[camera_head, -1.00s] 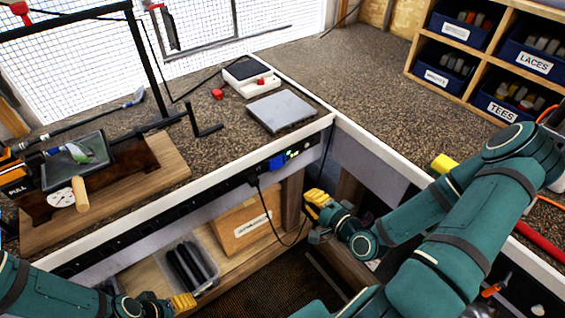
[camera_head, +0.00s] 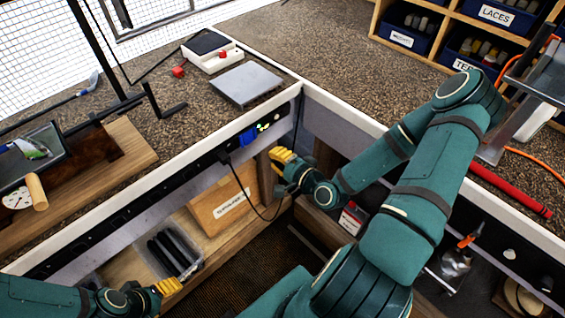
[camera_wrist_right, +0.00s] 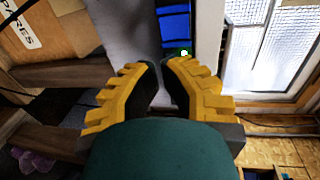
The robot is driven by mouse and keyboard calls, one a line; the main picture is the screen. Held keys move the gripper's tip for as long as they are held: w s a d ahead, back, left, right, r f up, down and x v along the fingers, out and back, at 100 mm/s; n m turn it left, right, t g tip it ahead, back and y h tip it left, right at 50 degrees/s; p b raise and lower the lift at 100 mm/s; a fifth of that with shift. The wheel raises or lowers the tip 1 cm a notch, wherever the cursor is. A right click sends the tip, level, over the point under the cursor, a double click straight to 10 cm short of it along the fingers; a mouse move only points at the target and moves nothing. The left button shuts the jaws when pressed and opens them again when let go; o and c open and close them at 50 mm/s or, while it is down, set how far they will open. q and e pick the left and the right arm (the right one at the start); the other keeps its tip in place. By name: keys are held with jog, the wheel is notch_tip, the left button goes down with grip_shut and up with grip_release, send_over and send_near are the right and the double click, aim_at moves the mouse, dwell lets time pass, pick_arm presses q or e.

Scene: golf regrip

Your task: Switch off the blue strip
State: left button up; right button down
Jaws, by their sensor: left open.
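The blue strip (camera_head: 248,137) sits on the front face of the bench, under its white edge, towards the right corner. Small green and pale spots show beside it. In the right wrist view the blue strip (camera_wrist_right: 174,27) lies just beyond the fingertips, with a green light at its lower end. My right gripper (camera_head: 279,160) is in front of the bench, right of and a little below the strip, apart from it. Its fingertips (camera_wrist_right: 160,64) are close together with a narrow gap and nothing seen between them. My left gripper (camera_head: 172,287) is open, low at the left, away from the strip.
A black rail with a plugged-in cable (camera_head: 226,160) runs left of the strip. A cardboard box (camera_head: 215,205) and a clear bin (camera_head: 190,262) with dark grips stand on the shelf below. A grey plate (camera_head: 246,84) lies on the bench above.

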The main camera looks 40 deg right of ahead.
jog(key=w+f+b, duration=0.1)
jog(key=w, duration=0.8)
jog(key=shift+a+f, duration=0.25)
jog(key=shift+a, duration=0.1)
jog(key=shift+w+f+b, duration=0.1)
jog(key=shift+w+b, duration=0.3)
jog(key=shift+w, duration=0.1)
jog(key=s+r, duration=0.1)
jog(key=s, duration=0.7)
jog(key=shift+s+d, duration=0.2)
jog(key=shift+d, duration=0.05)
